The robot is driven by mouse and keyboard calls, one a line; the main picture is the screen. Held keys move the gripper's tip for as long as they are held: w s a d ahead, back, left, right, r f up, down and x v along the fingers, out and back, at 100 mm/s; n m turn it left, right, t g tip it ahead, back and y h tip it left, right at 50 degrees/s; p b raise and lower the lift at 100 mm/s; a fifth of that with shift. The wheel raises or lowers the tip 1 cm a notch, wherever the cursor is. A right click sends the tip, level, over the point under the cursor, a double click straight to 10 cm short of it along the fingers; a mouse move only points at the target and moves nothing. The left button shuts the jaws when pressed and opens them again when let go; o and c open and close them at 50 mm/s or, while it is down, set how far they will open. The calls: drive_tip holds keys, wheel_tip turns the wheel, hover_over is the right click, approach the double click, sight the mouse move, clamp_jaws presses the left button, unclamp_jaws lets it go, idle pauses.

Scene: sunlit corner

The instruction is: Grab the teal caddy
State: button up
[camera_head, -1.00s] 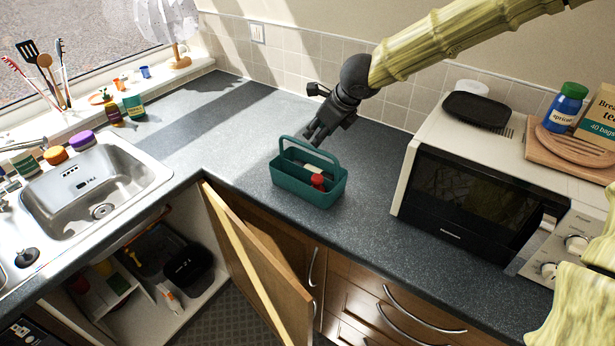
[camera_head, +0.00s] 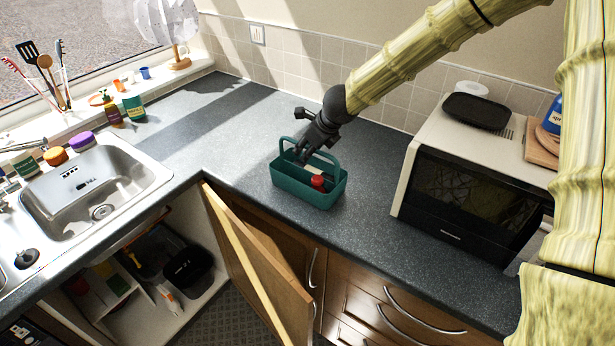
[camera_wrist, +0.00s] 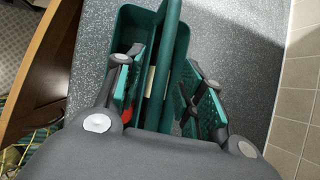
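The teal caddy (camera_head: 308,194) stands upright on the grey counter, left of the microwave. It has an arched handle and holds a red-topped item (camera_head: 318,182) and something pale. My gripper (camera_head: 302,155) is at the caddy's handle, reaching down from behind. In the wrist view, the caddy's handle (camera_wrist: 168,60) runs between the two spread fingers of my gripper (camera_wrist: 160,98), with a gap on either side. The fingers look open, and I see no contact with the handle. My gripper's body hides the near part of the caddy in the wrist view.
The microwave (camera_head: 470,190) stands to the right with a black tray (camera_head: 478,110) on top. The sink (camera_head: 95,180) is at the left. A cupboard door (camera_head: 258,262) hangs open below the counter edge. The counter behind and left of the caddy is clear.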

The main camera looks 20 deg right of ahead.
drive_tip(key=shift+a+f, duration=0.1)
drive_tip(key=shift+f, duration=0.05)
drive_tip(key=shift+c, duration=0.3)
clamp_jaws()
drive_tip(key=shift+w, duration=0.1)
